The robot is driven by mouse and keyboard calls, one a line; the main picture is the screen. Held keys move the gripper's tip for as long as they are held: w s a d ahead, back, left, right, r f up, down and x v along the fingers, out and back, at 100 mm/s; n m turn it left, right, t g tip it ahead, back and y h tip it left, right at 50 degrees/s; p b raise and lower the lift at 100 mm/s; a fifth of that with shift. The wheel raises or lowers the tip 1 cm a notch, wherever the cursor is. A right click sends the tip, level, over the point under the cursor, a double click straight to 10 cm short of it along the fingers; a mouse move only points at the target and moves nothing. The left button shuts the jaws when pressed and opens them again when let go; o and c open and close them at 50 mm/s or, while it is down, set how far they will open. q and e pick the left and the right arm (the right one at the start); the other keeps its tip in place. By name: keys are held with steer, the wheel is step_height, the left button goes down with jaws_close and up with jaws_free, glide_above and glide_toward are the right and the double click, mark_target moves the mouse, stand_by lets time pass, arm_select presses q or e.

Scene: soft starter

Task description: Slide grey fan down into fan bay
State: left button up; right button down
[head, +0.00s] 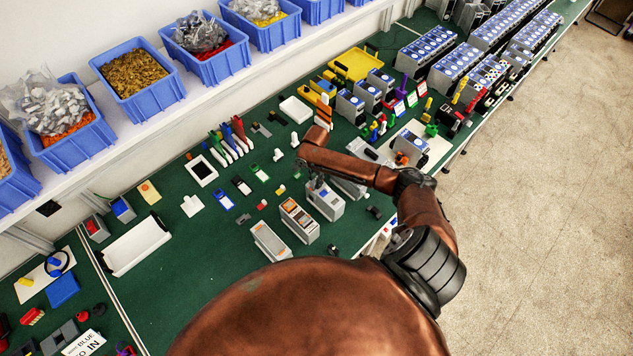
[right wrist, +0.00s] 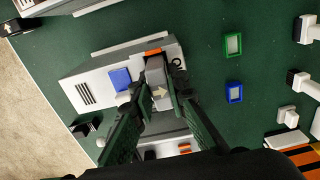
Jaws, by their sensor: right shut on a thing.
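My right gripper (head: 318,182) is over the end of a light grey soft starter (head: 326,206) with a blue panel on the green bench. In the right wrist view its two dark fingers (right wrist: 160,84) are shut on the grey fan (right wrist: 159,97), a small grey block with a pale arrow. The fan is at the end of the starter (right wrist: 95,87), beside the blue square and an orange strip. The fan bay is hidden under the fan and fingers, so I cannot tell how deep the fan sits. My left gripper is not in view.
Two more grey units, one with orange-brown panels (head: 299,222) and one pale (head: 270,242), stand close to the left. A green frame (right wrist: 232,45) and a blue frame (right wrist: 234,92) lie nearby. Blue bins (head: 137,80) line the shelf.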

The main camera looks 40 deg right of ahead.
steer(key=shift+f, duration=0.1)
stand_by(0.5)
steer(key=c, duration=1.8)
jaws_free()
steer(key=shift+o, duration=0.4)
steer(key=o, duration=0.5)
steer(key=shift+o, duration=0.2)
steer(key=shift+r+p, duration=0.7)
steer(key=shift+r, duration=2.85)
